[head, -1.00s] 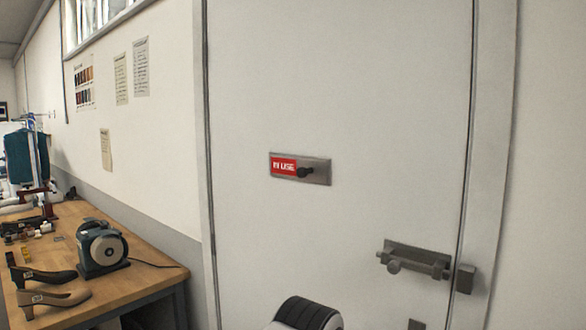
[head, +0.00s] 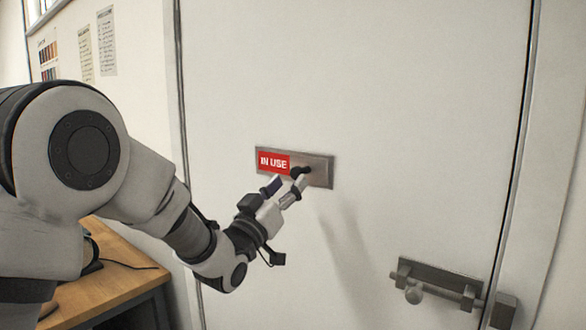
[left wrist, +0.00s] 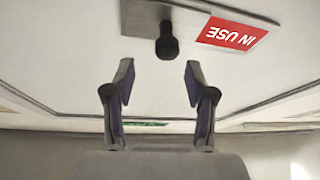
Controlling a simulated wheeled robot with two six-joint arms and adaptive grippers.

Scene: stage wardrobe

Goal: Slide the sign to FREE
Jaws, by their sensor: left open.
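The sign is a metal plate (head: 322,171) on a white door, with a red panel reading IN USE (head: 273,162) at its left. A black knob (head: 298,171) sticks out just right of the red panel. My left gripper (head: 287,185) is open just below the knob in the head view. In the left wrist view the open fingers (left wrist: 159,80) stand apart, with the knob (left wrist: 167,42) beyond their tips, roughly between them. The red panel (left wrist: 233,34) appears upside down there. The knob is not between the finger pads. My right gripper is not in view.
A metal slide bolt (head: 437,283) sits lower right on the door (head: 400,80). A wooden workbench (head: 115,275) stands at lower left, partly hidden by my left arm. The door face around the sign is clear.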

